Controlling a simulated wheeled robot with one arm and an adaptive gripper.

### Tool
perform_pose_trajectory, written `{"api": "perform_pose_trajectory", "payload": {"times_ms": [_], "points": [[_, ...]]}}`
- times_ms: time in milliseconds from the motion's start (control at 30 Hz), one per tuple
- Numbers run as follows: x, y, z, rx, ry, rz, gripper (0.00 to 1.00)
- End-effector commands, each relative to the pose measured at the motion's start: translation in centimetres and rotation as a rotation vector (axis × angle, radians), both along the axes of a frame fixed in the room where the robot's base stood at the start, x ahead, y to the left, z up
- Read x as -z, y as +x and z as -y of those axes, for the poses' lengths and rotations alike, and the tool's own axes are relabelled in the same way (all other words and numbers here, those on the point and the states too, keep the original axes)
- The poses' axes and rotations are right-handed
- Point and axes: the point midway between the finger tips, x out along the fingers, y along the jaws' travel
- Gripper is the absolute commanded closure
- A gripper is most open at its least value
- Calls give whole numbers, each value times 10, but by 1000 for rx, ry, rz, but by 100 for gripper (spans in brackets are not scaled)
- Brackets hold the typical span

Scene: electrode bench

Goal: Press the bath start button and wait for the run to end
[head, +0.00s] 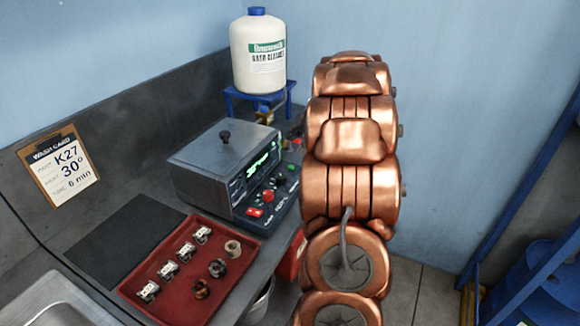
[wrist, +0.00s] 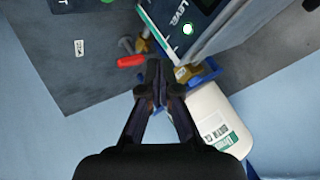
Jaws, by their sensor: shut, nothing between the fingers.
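The bath (head: 225,160) is a grey box with a closed lid and a black knob on top. Its sloped front panel has a lit green display (head: 262,157), which I cannot read. Beside the display are a red button (head: 268,196), a red rocker switch (head: 255,212), dark knobs and a small green spot. I cannot tell which control is the start button. My gripper (wrist: 157,80) is shut and empty in the wrist view. It is near a panel marked "LEVEL" (wrist: 180,15) with a lit green lamp. In the head view my arm hides the gripper.
A white bottle (head: 258,60) stands on a blue stand (head: 240,100) with a brass valve (head: 263,112). A red tray (head: 170,293) holds several small parts. A wash card (head: 60,165) reads K27, 30°, 6 min. A red-handled item (wrist: 131,61) lies near my fingertips.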

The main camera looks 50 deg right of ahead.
Motion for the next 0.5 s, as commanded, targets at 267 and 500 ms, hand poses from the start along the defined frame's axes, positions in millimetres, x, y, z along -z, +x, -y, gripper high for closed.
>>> {"api": "perform_pose_trajectory", "payload": {"times_ms": [267, 500], "points": [[12, 1, -1, -4, -1, -1, 100], [41, 1, -3, -4, 0, -1, 100]]}}
